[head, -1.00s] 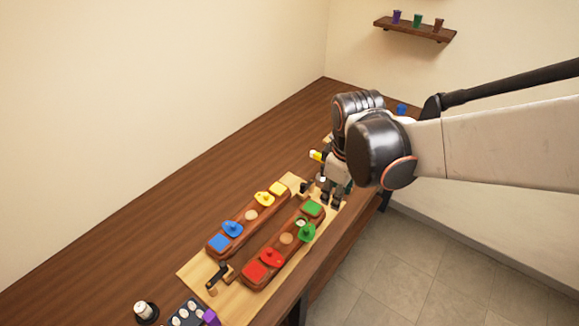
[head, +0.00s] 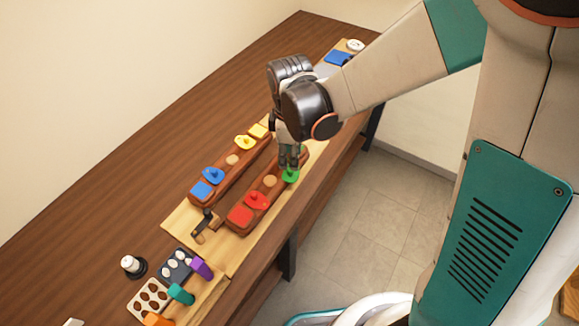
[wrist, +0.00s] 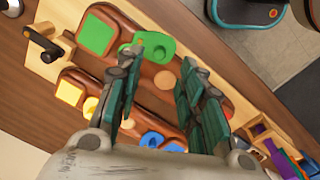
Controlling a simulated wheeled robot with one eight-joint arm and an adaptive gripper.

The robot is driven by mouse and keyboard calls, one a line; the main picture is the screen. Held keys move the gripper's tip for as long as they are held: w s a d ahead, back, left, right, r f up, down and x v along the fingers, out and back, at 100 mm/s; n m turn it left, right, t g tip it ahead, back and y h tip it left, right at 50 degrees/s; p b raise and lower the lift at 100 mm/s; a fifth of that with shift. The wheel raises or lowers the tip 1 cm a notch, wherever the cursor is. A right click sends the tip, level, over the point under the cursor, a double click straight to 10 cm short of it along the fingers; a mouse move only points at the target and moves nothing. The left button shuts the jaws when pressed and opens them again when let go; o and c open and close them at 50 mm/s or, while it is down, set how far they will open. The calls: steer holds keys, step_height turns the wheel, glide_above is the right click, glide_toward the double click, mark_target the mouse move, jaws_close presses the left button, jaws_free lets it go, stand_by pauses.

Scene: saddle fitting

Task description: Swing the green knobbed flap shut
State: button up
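The green flap (head: 290,175) sits on the near wooden block, at its edge, and its green square (wrist: 98,33) shows in the wrist view. My gripper (head: 289,161) points down right over the flap. In the wrist view my gripper (wrist: 174,62) is open, with a clear gap between its fingers. I cannot tell whether a finger touches the flap.
The same block carries a red flap (head: 257,200) and red square (head: 240,215). The parallel block has blue (head: 213,175) and yellow (head: 245,142) flaps. A dark handle (head: 206,222) stands at the board's near end. Egg-holed trays (head: 150,299) lie at lower left.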

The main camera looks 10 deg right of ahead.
steer(key=f+b, duration=0.4)
steer(key=f, duration=0.3)
steer(key=shift+w, duration=0.2)
steer(key=shift+c, duration=0.5)
jaws_close()
